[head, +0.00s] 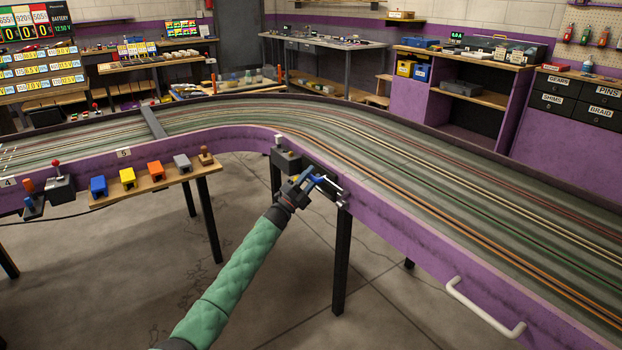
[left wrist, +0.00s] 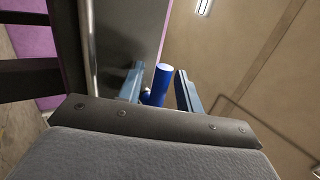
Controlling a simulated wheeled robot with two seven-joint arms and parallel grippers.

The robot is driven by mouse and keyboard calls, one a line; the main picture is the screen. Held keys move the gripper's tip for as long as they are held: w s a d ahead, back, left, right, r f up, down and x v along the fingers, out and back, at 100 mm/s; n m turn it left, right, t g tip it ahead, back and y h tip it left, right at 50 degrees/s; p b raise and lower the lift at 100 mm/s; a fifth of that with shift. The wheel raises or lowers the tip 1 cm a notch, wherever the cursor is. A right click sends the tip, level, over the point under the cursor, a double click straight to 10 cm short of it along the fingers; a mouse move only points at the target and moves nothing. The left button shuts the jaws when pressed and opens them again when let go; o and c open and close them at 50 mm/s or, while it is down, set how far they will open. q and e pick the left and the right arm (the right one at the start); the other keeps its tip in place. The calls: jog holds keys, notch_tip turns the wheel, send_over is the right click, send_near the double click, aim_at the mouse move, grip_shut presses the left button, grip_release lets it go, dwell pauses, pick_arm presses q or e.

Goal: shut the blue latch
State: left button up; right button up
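The blue latch (head: 317,181) is on the purple outer wall of the slot track, at the bend in the middle of the head view. Its blue handle (left wrist: 160,82) shows as an upright cylinder in the left wrist view. My left gripper (head: 305,183) has reached up to the latch from below left. In the left wrist view my left gripper's fingers (left wrist: 158,86) are apart, with the blue handle between them. A small gap shows on the handle's right side; contact on its left side is unclear. The handle's lower part is hidden by the gripper. My right gripper is out of view.
The purple track wall (head: 420,245) runs right, with a white handle (head: 485,308) on it. A wooden shelf (head: 150,184) with coloured blocks is at left. A black table leg (head: 342,262) stands just below the latch. The floor in front is open.

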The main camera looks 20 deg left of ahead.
pick_arm(q)
jog(key=v, duration=0.8)
dwell(0.4)
